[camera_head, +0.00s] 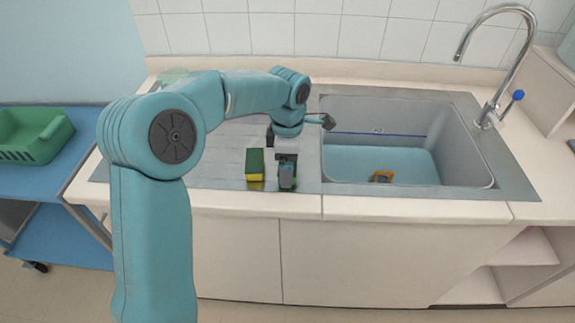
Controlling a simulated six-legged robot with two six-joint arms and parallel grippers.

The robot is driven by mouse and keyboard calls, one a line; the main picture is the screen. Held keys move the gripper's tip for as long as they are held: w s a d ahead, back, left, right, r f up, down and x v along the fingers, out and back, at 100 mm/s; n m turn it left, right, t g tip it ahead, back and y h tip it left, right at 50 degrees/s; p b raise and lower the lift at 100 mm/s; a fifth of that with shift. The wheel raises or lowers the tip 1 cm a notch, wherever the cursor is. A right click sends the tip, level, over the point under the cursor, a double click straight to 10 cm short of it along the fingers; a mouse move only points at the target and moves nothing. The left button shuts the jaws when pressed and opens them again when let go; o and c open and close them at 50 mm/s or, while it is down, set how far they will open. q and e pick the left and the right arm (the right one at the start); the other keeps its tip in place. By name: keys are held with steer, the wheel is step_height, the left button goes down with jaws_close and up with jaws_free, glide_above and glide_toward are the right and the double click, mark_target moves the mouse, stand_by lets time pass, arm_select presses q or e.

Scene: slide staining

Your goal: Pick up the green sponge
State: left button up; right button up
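The green sponge (255,160), green on top with a yellow lower layer, stands on the metal drainboard left of the sink. My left gripper (287,180) is just to the right of the sponge, low over the drainboard near its front edge. A narrow gap shows between the gripper and the sponge. The fingers line up one behind the other from this angle, so I cannot tell whether they are open or shut. My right gripper is not in view.
The sink basin (410,165) to the right holds a small orange-brown object (382,176). A tap (490,115) stands at its right. A green basket (35,140) sits on a blue cart (75,165) at the left. The drainboard left of the sponge is partly hidden by my arm.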

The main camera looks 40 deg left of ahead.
arm_select(q)
step_height(320, 180, up, 19)
steer(key=p, duration=0.3)
steer(key=o, duration=0.5)
steer(key=c, duration=0.4)
